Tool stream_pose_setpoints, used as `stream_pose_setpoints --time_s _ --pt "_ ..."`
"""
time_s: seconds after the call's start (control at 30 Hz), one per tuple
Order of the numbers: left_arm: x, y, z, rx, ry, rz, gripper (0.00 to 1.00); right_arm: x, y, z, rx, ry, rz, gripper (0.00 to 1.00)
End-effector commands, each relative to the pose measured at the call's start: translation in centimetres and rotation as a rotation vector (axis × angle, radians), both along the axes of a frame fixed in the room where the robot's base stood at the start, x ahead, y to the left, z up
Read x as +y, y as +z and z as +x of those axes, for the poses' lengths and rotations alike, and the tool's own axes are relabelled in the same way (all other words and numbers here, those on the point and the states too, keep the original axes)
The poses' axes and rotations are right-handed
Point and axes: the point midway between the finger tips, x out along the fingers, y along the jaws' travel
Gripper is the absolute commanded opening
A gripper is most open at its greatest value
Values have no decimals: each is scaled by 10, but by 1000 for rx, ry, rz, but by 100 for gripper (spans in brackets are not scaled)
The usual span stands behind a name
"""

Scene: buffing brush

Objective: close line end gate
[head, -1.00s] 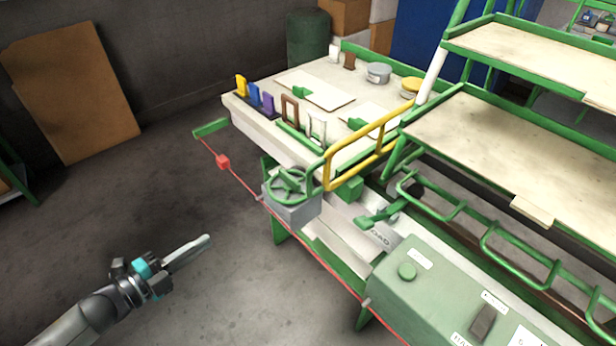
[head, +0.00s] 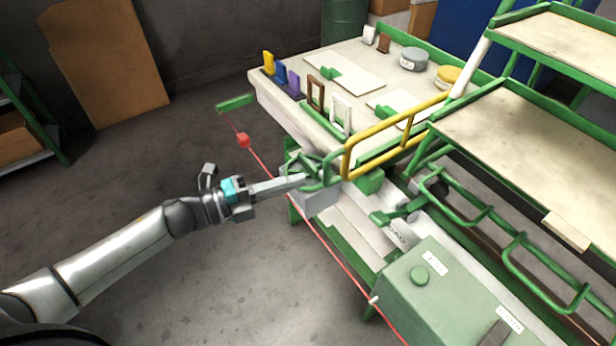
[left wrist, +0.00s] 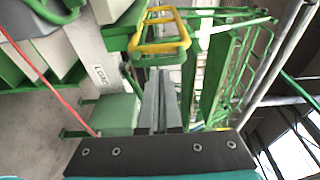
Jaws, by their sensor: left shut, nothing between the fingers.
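In the left wrist view the yellow rail (left wrist: 160,47) is just beyond my fingertips. The rail's hinge is not clear. My right gripper is not in view.
A table (head: 262,88) holds coloured blocks, frames and tins behind the rail. A green control box (head: 425,285) is at the lower right. Floor at the left is clear.

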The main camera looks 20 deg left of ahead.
Motion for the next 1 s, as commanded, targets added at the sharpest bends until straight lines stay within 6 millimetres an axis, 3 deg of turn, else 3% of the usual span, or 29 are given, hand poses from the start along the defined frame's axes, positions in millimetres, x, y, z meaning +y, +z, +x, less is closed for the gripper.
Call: stream_pose_setpoints --time_s 0.27,0.77,1.0 --pt "-23 -1 20 0 0 0 0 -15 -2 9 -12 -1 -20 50" --pt "-27 -1 24 2 1 -1 0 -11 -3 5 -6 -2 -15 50" --pt "-44 -1 47 -2 2 -2 0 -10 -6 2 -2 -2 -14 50"
